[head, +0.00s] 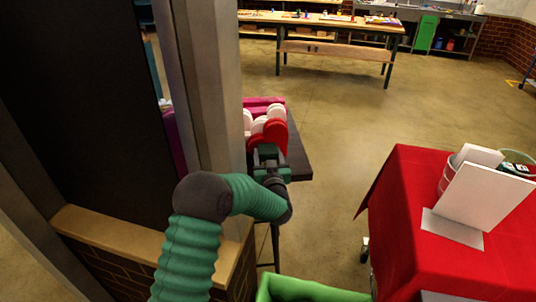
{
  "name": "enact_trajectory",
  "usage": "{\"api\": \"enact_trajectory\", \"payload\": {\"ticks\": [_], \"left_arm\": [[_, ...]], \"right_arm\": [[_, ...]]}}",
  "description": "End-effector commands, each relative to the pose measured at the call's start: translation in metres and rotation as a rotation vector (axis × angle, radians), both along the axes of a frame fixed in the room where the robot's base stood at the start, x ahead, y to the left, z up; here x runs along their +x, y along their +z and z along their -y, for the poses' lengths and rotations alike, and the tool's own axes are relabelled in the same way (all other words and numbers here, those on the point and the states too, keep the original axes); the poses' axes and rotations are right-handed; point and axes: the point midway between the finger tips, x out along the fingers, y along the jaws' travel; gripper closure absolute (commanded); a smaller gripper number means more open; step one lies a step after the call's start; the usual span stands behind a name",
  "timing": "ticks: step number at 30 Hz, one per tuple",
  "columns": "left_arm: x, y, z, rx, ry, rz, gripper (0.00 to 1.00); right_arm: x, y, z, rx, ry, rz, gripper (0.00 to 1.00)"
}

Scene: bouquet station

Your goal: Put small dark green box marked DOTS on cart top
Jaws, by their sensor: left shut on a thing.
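My left gripper (268,166) is shut on a small dark green box (265,152), which is mostly hidden by the jaws. No marking on it can be read from here. It is at the dark table, in front of red and white rounded things; whether it touches the table I cannot tell. The cart (405,215), draped in a red cloth, stands at the right, apart from the gripper. My right gripper is not in view.
A pillar (207,85) stands close on the left of the gripper. The cart holds white panels (485,200), a bucket and a small dark item with white marks (515,168). A green bin (305,290) is at bottom centre. Open floor lies between table and cart.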

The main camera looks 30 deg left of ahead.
Motion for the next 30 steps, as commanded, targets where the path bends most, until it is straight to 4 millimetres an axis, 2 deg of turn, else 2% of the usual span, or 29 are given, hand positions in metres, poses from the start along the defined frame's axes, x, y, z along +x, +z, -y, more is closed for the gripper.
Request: {"api": "enact_trajectory", "payload": {"ticks": [7,8,12,23,26,30], "left_arm": [[0.0,-0.002,0.001,-0.001,-0.001,0.001,0.86],[0.0,-0.003,0.001,-0.001,-0.001,0.0,0.41],[0.0,-0.002,0.001,-0.001,-0.001,0.0,0.22],[-0.001,0.001,0.002,-0.001,-0.002,0.0,0.2],[-0.012,0.0,0.011,-0.001,-0.005,0.0,0.2],[-0.04,-0.001,0.033,0.0,-0.007,-0.001,0.2]], "right_arm": [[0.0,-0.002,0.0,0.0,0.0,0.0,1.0],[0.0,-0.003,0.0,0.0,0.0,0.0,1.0],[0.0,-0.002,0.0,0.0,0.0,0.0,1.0],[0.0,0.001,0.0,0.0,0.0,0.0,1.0],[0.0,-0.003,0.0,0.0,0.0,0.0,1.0],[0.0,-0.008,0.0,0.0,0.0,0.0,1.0]]}}
